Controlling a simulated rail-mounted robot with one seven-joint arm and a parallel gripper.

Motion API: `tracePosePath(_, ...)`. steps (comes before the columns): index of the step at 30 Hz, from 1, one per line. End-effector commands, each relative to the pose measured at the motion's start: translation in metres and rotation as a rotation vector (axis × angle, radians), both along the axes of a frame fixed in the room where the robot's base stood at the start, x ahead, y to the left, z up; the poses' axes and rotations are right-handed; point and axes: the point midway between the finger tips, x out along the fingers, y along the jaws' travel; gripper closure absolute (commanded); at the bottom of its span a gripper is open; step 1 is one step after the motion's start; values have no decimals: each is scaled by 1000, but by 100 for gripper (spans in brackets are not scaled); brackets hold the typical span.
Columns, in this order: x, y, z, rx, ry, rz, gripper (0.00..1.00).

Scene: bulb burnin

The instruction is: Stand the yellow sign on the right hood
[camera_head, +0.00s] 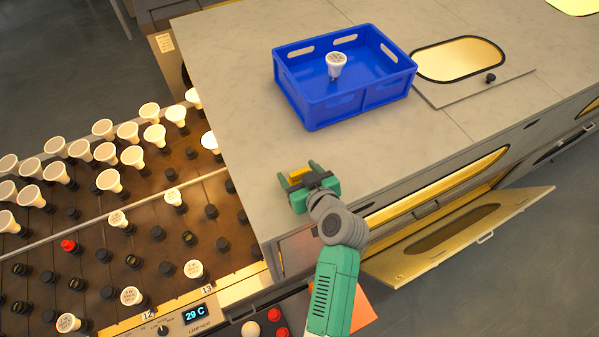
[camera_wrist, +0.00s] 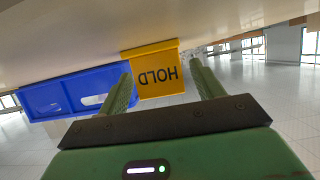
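The yellow sign (camera_wrist: 160,75) reads "HOLD". It shows upside down in the wrist view, where the hood surface is along the top, and its base appears to rest on that surface. In the head view the sign (camera_head: 298,174) is a small yellow piece near the front left corner of the grey hood top (camera_head: 250,110). My gripper (camera_head: 299,175) is low over the hood, its green fingers on either side of the sign. In the wrist view my gripper (camera_wrist: 163,75) is open, with a gap at the right finger. Contact at the left finger is unclear.
A blue crate (camera_head: 330,108) with a white bulb (camera_head: 336,64) in it stands on the hood. Rows of bulbs and sockets fill the rack (camera_head: 140,200) at left. An open door panel (camera_head: 455,235) juts out at right.

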Motion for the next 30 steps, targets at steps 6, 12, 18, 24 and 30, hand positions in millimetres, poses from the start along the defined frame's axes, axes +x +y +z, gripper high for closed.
tracePosePath(6, 0, 0, 4, 0, 0, 0, 33)
tracePosePath(12, -32, -17, 16, -1, -2, -2, 33)
tracePosePath(18, -74, -36, 35, -1, -2, -2, 33)
tracePosePath(24, -96, -47, 47, 0, -1, 0, 33)
tracePosePath(30, -100, -49, 49, 0, 0, 0, 33)
